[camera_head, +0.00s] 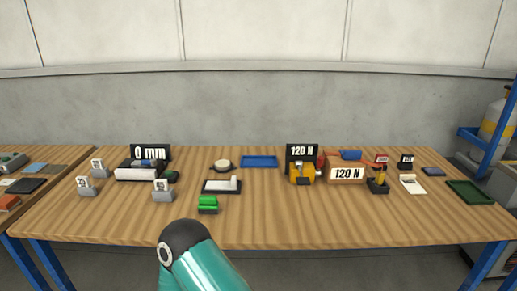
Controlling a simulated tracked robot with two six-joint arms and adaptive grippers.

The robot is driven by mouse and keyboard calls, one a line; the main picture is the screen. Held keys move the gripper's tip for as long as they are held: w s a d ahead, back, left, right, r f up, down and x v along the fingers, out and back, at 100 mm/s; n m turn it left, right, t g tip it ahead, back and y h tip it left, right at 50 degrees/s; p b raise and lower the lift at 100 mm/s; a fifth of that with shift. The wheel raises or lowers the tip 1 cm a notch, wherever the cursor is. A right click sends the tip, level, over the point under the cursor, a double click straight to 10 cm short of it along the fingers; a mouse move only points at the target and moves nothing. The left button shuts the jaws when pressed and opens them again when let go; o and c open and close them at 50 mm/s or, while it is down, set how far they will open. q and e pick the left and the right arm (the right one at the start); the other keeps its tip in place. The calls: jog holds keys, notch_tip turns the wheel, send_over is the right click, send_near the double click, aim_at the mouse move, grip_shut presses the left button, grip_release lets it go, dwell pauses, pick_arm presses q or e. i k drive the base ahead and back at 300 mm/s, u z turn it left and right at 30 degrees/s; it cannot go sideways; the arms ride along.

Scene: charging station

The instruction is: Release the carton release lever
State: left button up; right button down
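A brown carton (346,174) labelled "120 N" stands on the right half of the wooden table (260,228). A yellow device (301,174) stands just left of it, below a black sign (302,152) that also reads "120 N". Red and blue parts (350,155) show behind and above the carton; they are too small to tell which is the release lever or how it is set. Neither gripper is in view.
A teal and black link of my arm rises at the bottom centre. A blue tray (259,161), green blocks (208,204), a "0 mm" display (150,153) and a dark green tray (469,192) are spread over the table. The front strip is mostly clear.

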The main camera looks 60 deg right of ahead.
aim_at(321, 158)
jog(key=u, duration=0.15)
jog(key=k, duration=2.15)
jog(key=z, duration=1.2)
jog(key=i, duration=1.05)
jog(key=z, duration=0.05)
